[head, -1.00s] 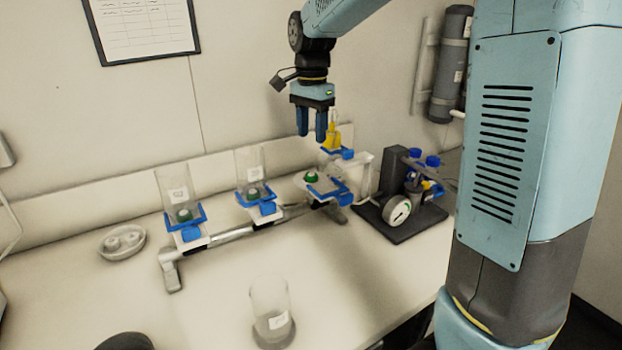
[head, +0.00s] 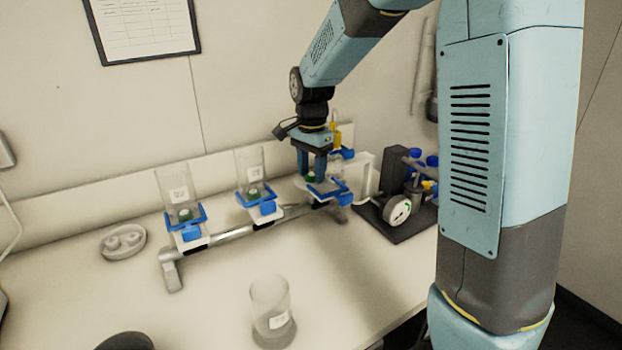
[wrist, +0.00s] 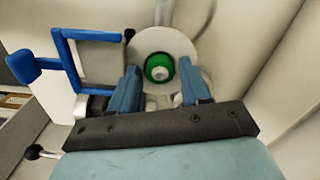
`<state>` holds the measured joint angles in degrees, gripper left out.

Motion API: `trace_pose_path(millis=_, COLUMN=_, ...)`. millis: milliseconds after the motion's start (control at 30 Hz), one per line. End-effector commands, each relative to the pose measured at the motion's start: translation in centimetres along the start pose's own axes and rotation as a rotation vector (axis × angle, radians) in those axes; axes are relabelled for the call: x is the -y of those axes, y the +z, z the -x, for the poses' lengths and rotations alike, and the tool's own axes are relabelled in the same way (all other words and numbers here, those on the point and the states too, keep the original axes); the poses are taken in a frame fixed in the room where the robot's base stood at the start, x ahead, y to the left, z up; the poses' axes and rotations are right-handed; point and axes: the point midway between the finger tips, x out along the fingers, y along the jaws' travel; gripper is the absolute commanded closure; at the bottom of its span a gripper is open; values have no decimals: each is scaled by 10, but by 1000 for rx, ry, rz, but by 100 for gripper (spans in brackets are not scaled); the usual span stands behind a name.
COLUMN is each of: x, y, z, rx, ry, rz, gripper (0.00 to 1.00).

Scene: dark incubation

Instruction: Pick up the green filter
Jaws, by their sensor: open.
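The green filter (wrist: 158,67) sits on a round pale holder (wrist: 180,42) in the wrist view, with a pale centre on its top. My gripper (wrist: 160,80) is open, with one finger at each side of the filter in that view. I cannot tell whether either finger touches it. In the head view my gripper (head: 311,172) points down over the right station of the rack, just behind its blue clamp (head: 328,190). The filter (head: 310,178) shows there only as a bit of green by the fingertips, partly hidden.
Two clear cups (head: 180,184) (head: 248,162) with green pieces inside stand at the other rack stations. A pump with a gauge (head: 398,210) stands right of the rack. A yellow piece (head: 337,138) is close behind my gripper. A clear cup (head: 268,294) stands in front.

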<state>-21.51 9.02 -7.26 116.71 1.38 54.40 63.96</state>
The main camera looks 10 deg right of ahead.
Motion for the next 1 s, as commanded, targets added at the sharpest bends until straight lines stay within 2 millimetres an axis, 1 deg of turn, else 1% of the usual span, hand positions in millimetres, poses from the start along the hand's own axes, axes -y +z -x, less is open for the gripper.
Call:
trace_pose_path(millis=167, x=0, y=0, z=0, rx=0, ry=-1, rz=0, gripper=53)
trace_pose_path(millis=200, x=0, y=0, z=0, rx=0, ry=-1, rz=0, gripper=55)
trace_pose_path(millis=600, x=0, y=-1, z=0, rx=0, ry=-1, rz=-1, gripper=93)
trace_pose_path(millis=633, x=0, y=-1, z=0, rx=0, ry=-1, rz=-1, gripper=95)
trace_pose_path(millis=867, x=0, y=-1, z=1, rx=0, ry=-1, rz=-1, gripper=96)
trace_pose_path(millis=1000, x=0, y=-1, z=9, rx=-1, ry=-3, rz=-1, gripper=96)
